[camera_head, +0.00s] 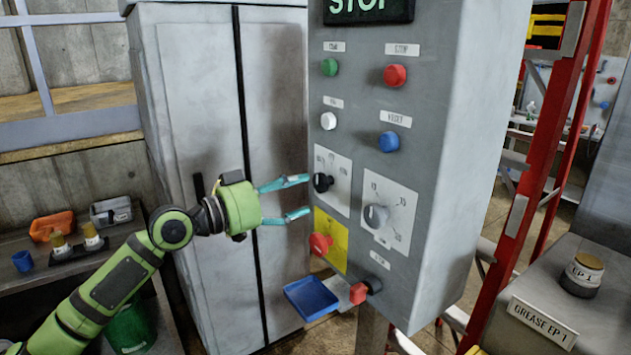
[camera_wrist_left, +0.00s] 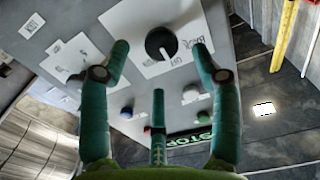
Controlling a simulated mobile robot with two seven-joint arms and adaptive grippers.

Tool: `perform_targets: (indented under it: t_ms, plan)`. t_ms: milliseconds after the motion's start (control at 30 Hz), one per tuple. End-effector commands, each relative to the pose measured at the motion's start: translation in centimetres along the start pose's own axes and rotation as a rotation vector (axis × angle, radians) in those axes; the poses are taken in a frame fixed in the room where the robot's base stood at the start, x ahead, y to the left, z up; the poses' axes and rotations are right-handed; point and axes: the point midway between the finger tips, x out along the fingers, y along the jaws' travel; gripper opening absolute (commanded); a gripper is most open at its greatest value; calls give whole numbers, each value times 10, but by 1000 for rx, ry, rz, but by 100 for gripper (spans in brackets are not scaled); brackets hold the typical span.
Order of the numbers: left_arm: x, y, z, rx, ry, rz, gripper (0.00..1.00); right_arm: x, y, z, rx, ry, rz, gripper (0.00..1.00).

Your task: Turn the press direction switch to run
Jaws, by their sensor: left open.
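The press direction switch appears to be the black knob (camera_head: 323,182) on a white label plate on the grey control panel (camera_head: 430,110). Its labels are too small to read surely. In the left wrist view the black knob (camera_wrist_left: 160,42) has a pale pointer mark towards the lower right. My left gripper (camera_head: 304,196) is open and empty, pointing right at the panel just left of the knob. In the wrist view its teal fingers (camera_wrist_left: 160,48) frame the knob from both sides without visibly touching it. My right gripper is out of view.
A grey dial (camera_head: 376,216) sits right of the knob. Below are a red knob (camera_head: 320,244) on a yellow plate and a red-handled switch (camera_head: 364,290). Push buttons are above. A blue tray (camera_head: 311,298) sits low beside the panel; a grey cabinet (camera_head: 205,110) stands behind my arm.

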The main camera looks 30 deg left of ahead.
Motion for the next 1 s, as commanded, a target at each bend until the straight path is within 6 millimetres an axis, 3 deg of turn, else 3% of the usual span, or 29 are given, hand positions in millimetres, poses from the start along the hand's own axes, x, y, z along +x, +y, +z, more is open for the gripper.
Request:
perform_targets:
  t_ms: [400, 867, 967, 1000]
  plan:
    - [45, -2, -4, -4, 3, -4, 63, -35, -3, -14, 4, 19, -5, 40]
    - [55, -1, 0, 0, 0, -3, 63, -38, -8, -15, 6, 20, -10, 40]
    - [55, -1, 0, 0, 0, -3, 27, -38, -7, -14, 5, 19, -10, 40]
    - [55, -1, 0, 0, 0, -3, 11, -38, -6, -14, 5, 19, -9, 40]
